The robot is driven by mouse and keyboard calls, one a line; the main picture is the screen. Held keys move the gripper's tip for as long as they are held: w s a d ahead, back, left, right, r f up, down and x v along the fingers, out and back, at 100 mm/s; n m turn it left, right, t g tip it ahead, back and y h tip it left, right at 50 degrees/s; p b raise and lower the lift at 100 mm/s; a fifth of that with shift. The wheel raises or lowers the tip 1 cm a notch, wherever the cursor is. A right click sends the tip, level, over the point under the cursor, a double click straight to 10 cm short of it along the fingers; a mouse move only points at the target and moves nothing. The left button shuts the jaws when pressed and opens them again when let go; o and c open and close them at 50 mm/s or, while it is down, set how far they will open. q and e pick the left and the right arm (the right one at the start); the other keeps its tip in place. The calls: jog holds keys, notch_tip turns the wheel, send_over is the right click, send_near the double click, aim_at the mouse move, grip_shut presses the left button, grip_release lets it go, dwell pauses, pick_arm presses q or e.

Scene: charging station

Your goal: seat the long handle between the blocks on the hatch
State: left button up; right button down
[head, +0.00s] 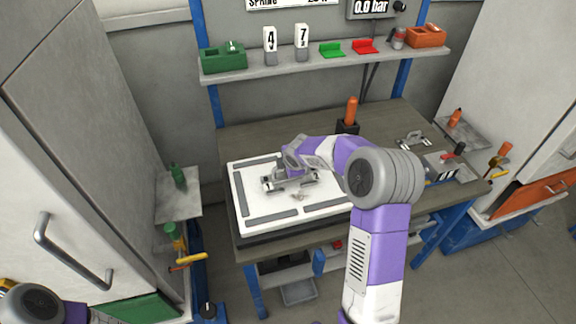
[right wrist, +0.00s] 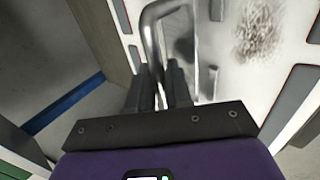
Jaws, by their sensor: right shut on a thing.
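The hatch is a white panel (head: 290,207) with grey strips along its edges, lying on the workbench. My right gripper (head: 290,180) is low over its upper middle part. In the right wrist view my right gripper (right wrist: 163,88) is shut on the long handle (right wrist: 152,32), a bent grey metal bar that stands out beyond the fingers over the white panel. Grey metal pieces show around the gripper in the head view, but handle and blocks are hard to tell apart there. I cannot tell whether the handle touches the hatch. My left gripper is out of view.
A smaller metal handle (head: 411,139) lies on the bench's right side. An orange-handled tool stands in a black holder (head: 347,128) behind the hatch. A shelf (head: 320,63) with bins and number tags runs above. White cabinets (head: 85,130) stand on both sides.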

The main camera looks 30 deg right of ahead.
jog(key=shift+f, duration=0.15)
jog(key=shift+f+b, duration=0.35)
jog(key=shift+b, duration=0.1)
jog(key=shift+f+b, duration=0.9)
jog(key=shift+f, duration=0.15)
jog(key=c, duration=1)
grip_release()
jog(key=shift+o, duration=0.2)
jog(key=p+v, duration=0.1)
jog(key=v, duration=0.6)
jog(key=shift+s+r+p, duration=0.15)
jog(key=shift+r+p, duration=0.1)
jog(key=shift+p, duration=0.1)
